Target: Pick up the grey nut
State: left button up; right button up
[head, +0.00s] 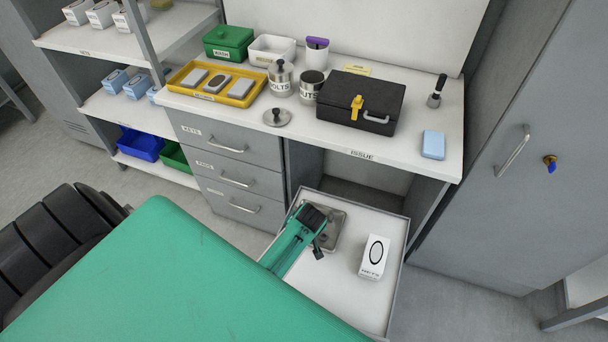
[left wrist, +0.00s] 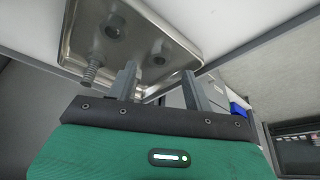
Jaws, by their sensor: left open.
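A shiny metal tray (head: 335,236) lies on the pull-out surface below the counter. It also shows in the left wrist view (left wrist: 150,20), holding small grey pieces. One grey nut-like piece (left wrist: 159,52) is beside my fingers, and another (left wrist: 115,26) is farther left. A threaded bolt (left wrist: 91,71) is near the tray's left edge. I cannot tell which piece is the grey nut. My left gripper (left wrist: 159,72) is open, its two fingers apart at the tray with nothing visibly held. In the head view my left gripper (head: 319,240) covers part of the tray. My right gripper is not in view.
A white box (head: 374,257) stands right of the tray on the pull-out surface (head: 345,295). The counter above carries a yellow tray (head: 242,101), BOLTS tin (head: 281,80), another tin (head: 311,88), black case (head: 362,100) and blue block (head: 433,145). A grey cabinet (head: 500,220) borders the right.

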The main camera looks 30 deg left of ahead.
pick_arm(q)
jog(key=x, duration=0.2)
jog(key=shift+f, duration=0.3)
jog(key=shift+w+f, duration=0.15)
jog(key=shift+f, duration=0.15)
jog(key=shift+a+f, duration=0.1)
jog(key=c, duration=1.1)
jog(key=shift+o, duration=0.2)
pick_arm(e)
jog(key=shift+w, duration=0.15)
pick_arm(q)
notch_tip(320, 180, up, 20)
jog(key=p, duration=0.1)
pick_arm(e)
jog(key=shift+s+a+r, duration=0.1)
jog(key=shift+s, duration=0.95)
